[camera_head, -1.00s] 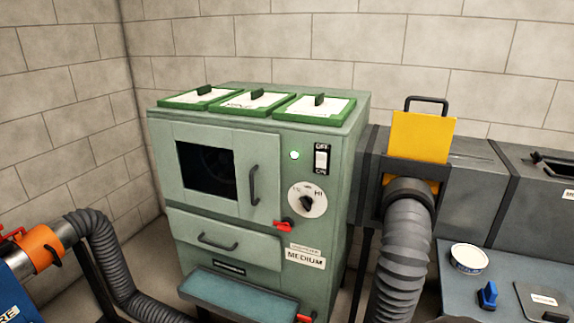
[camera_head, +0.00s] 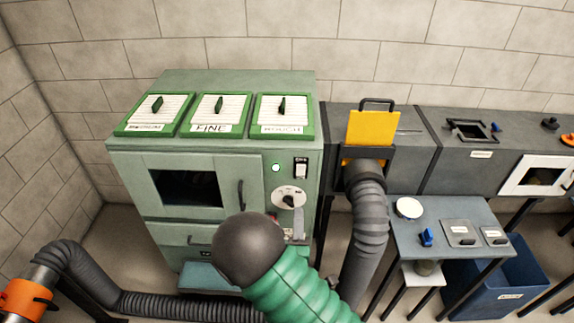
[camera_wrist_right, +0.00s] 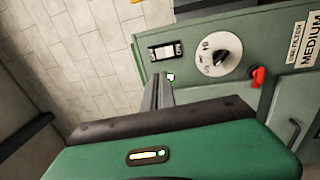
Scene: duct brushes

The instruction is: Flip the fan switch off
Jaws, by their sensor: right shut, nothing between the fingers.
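The fan switch (camera_head: 301,168) is a white rocker in a black plate marked OFF above and ON below, on the green machine's front panel. It also shows in the right wrist view (camera_wrist_right: 163,52). I cannot tell which way the rocker is tipped. My right gripper (camera_head: 298,222) is shut and empty. In the head view it shows below the switch, partly hidden by my arm. In the right wrist view its grey fingers (camera_wrist_right: 160,87) point toward the panel near the lit green lamp (camera_wrist_right: 170,77), apart from the switch in the picture. My left gripper is out of view.
A round dial (camera_head: 289,198) sits below the switch, with a red lever (camera_wrist_right: 259,77) near it. A grey duct with a yellow gate (camera_head: 372,128) and a ribbed hose (camera_head: 364,230) stand right of the machine. A small table (camera_head: 460,215) is farther right.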

